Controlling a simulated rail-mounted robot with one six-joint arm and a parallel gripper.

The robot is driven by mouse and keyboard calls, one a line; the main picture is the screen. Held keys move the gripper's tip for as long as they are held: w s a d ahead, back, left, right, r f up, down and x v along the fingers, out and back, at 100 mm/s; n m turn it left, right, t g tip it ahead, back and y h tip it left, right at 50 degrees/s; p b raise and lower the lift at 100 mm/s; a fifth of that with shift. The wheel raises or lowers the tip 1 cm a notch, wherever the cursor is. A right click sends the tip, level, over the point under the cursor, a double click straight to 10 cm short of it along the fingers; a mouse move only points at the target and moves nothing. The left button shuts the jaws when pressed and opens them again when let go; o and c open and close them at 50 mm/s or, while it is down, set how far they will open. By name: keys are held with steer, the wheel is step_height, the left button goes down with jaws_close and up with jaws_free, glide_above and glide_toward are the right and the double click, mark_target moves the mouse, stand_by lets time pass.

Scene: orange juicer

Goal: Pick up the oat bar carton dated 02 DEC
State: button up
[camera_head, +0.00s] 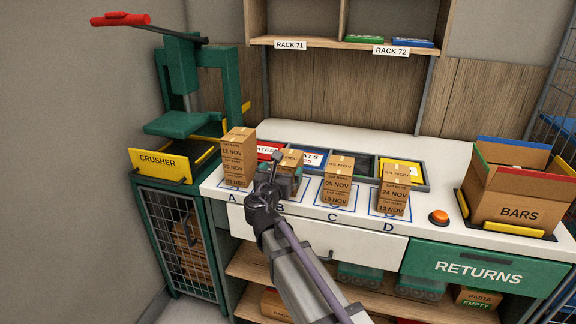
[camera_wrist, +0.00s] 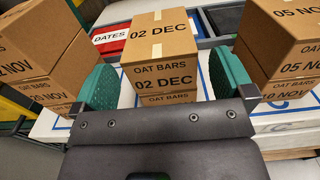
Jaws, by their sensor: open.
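The oat bar carton dated 02 DEC (camera_wrist: 160,48) is a brown box with a pale tape strip, in the middle of the wrist view. It sits on top of another OAT BARS carton (camera_wrist: 168,98), whose date is hidden by my gripper. In the head view, the 02 DEC carton (camera_head: 291,157) is on the stack at spot B, partly behind my arm. My gripper (camera_wrist: 163,82) is open, with one green finger at each side of the carton. Gaps show between the fingers and the carton. In the head view, my gripper (camera_head: 284,180) is at stack B.
Carton stacks stand close on both sides: stack A (camera_head: 239,155) to the left and stack C (camera_head: 337,180) to the right. Stack D (camera_head: 394,190) is farther right. An orange button (camera_head: 439,216) and an open BARS box (camera_head: 511,204) are at the right. A green crusher (camera_head: 180,85) is at the left.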

mark_target(286, 160)
steer(key=x, duration=0.5)
steer(key=shift+w+r, duration=0.15)
steer(key=c, duration=0.9)
